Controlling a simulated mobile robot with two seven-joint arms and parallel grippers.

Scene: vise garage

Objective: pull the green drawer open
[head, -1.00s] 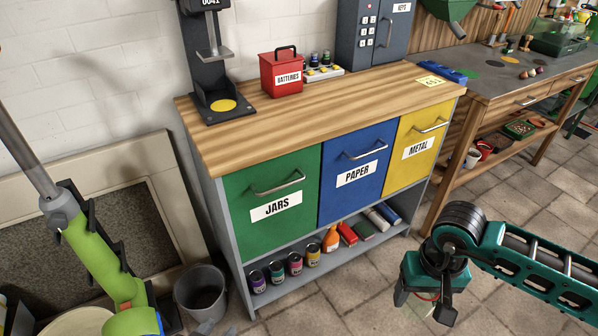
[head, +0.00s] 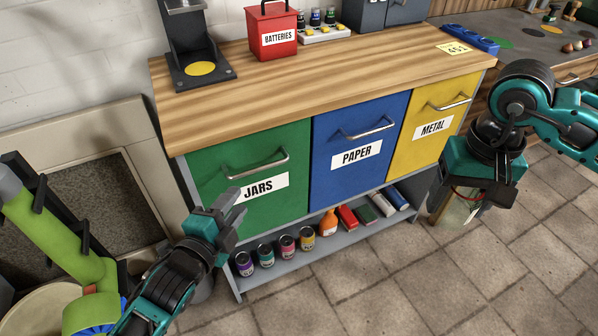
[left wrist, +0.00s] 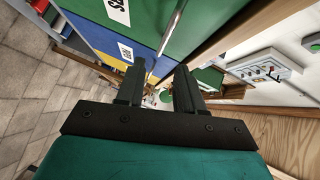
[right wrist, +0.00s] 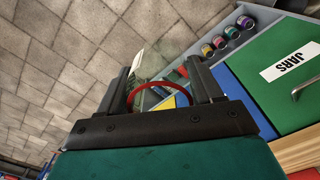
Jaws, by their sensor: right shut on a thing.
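The green drawer (head: 282,196), labelled JARS, is shut, flush with the cabinet front. Its silver bar handle (head: 258,165) runs across its upper part. My left gripper (head: 236,203) is open and empty in front of the drawer's lower left, below the handle and apart from it. In the left wrist view, the handle (left wrist: 172,34) shows beyond the two spread fingers. My right gripper (head: 468,212), at the right before the yellow drawer, is shut on a clear glass jar (head: 455,211). The jar's red ring (right wrist: 158,84) shows between the fingers in the right wrist view.
The blue PAPER drawer (head: 360,173) and yellow METAL drawer (head: 428,122) are shut. The wooden top (head: 330,70) overhangs above. The floor in front is clear.

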